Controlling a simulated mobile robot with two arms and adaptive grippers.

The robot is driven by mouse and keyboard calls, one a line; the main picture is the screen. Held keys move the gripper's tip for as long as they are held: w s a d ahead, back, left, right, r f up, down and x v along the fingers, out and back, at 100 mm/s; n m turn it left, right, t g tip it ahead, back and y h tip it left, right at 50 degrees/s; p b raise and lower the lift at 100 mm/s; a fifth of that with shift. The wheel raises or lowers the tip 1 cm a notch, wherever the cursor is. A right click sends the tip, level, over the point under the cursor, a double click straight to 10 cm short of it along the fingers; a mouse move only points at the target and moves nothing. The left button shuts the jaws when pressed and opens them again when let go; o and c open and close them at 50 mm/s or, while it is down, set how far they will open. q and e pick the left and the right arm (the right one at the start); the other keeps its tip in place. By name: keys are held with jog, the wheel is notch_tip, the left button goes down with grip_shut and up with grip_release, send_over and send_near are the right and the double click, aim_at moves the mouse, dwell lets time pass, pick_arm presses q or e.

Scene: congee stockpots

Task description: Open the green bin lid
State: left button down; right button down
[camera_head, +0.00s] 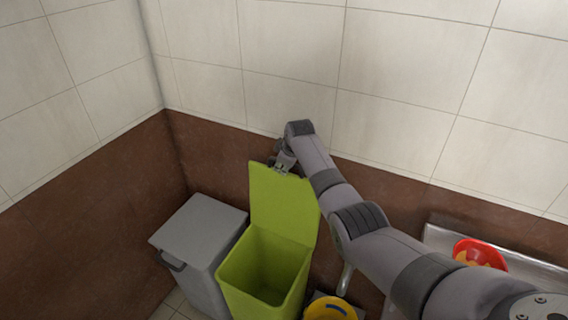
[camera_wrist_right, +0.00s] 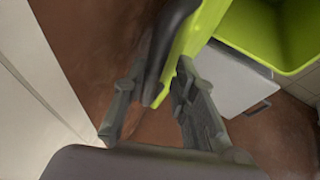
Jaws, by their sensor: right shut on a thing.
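The green bin (camera_head: 262,272) stands on the floor with its lid (camera_head: 283,204) raised, near upright behind the opening. The inside of the bin shows and looks empty. My right gripper (camera_head: 282,166) is at the top edge of the lid. In the right wrist view, my right gripper (camera_wrist_right: 160,100) has its fingers on both sides of the green lid (camera_wrist_right: 183,50) and is shut on its edge. The open bin (camera_wrist_right: 268,38) also shows there at the top right. My left gripper is not in view.
A grey bin (camera_head: 200,240) with a shut lid stands directly left of the green bin. A yellow round thing (camera_head: 332,308) is at the right of it. A metal counter (camera_head: 440,238) with a red bowl (camera_head: 480,253) is at the right. The tiled wall is close behind.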

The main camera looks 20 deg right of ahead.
jog(key=shift+s+f, duration=0.1)
jog(key=shift+f, duration=0.1)
jog(key=c, duration=1.6)
grip_release()
jog(key=shift+s+r, duration=0.1)
jog(key=shift+r, duration=0.35)
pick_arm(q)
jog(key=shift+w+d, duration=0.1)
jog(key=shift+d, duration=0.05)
pick_arm(e)
jog(key=v, duration=1)
jog(key=shift+s+r, duration=0.3)
